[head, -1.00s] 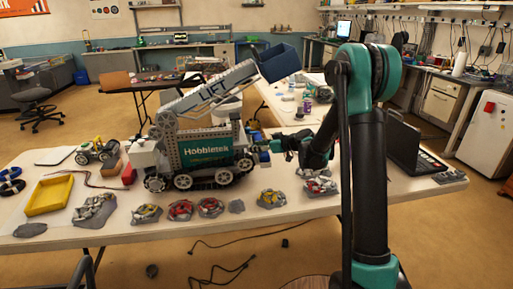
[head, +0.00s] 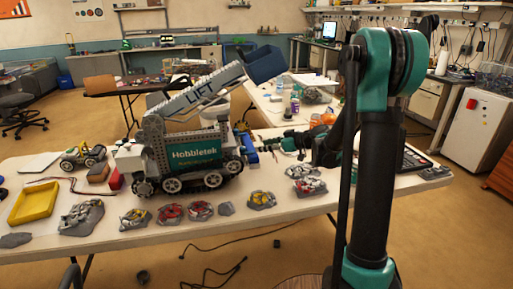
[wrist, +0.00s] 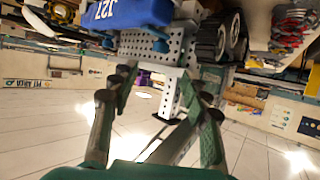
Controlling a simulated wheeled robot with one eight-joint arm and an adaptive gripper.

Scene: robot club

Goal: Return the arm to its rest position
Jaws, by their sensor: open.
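My arm rises at the right of the head view and bends down to the table. My gripper (head: 272,145) is beside the right end of the grey and teal tracked robot (head: 195,155) marked Hobbletek. In the wrist view my gripper (wrist: 160,105) is open, with its two fingers apart and nothing held between them. The tracked robot's grey perforated frame (wrist: 150,47) and blue part (wrist: 125,13) lie just past the fingertips. I cannot tell whether a fingertip touches them.
The white table (head: 165,232) carries a yellow tray (head: 34,203), a small wheeled car (head: 83,157) and several grey pieces with coloured parts along its front edge. A dark laptop (head: 413,160) sits behind my arm at the right. Cables lie on the floor in front.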

